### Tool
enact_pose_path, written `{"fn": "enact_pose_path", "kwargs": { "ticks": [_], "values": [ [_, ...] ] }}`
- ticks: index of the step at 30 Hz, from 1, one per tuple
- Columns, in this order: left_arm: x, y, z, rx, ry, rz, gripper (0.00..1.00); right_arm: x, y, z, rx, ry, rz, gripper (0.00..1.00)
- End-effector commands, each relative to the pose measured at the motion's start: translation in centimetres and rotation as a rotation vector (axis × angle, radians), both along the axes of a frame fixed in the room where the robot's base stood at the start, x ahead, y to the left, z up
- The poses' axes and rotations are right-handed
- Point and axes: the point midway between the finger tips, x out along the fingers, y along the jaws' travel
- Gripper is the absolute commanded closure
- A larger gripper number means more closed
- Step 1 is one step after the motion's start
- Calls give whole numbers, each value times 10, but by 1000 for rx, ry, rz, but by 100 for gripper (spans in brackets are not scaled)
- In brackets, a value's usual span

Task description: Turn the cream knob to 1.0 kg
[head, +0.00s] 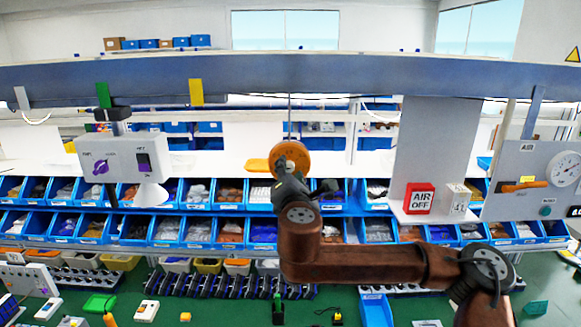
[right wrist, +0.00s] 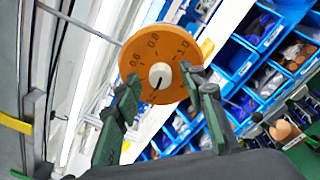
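The cream knob (right wrist: 161,76) sits at the centre of a round orange dial (right wrist: 181,90) in the right wrist view. The dial carries the numbers 0.6, 0.8 and 1.0, and a dark mark shows at the knob's lower left edge. In the head view the orange dial (head: 291,155) hangs below a thin line from the overhead beam. My right gripper (right wrist: 160,77) is open, its two dark green fingers on either side of the knob with gaps to it. In the head view the right gripper (head: 287,183) is just below the dial. My left gripper is not in view.
Rows of blue bins (head: 197,230) stand behind and below the dial. A green bench (head: 230,307) lies below.

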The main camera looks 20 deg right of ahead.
Motion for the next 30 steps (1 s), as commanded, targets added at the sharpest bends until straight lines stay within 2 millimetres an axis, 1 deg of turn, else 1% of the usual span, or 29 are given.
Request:
{"fn": "enact_pose_path", "kwargs": {
  "ticks": [8, 24, 30],
  "values": [
    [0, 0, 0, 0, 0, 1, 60, 2, 0, -1, 0, 1, 1, 62],
    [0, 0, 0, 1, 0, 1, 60, 1, 0, -1, 0, 1, 1, 99],
    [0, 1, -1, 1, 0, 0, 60, 1, 0, -1, 5, 0, 1, 100]
  ]
}}
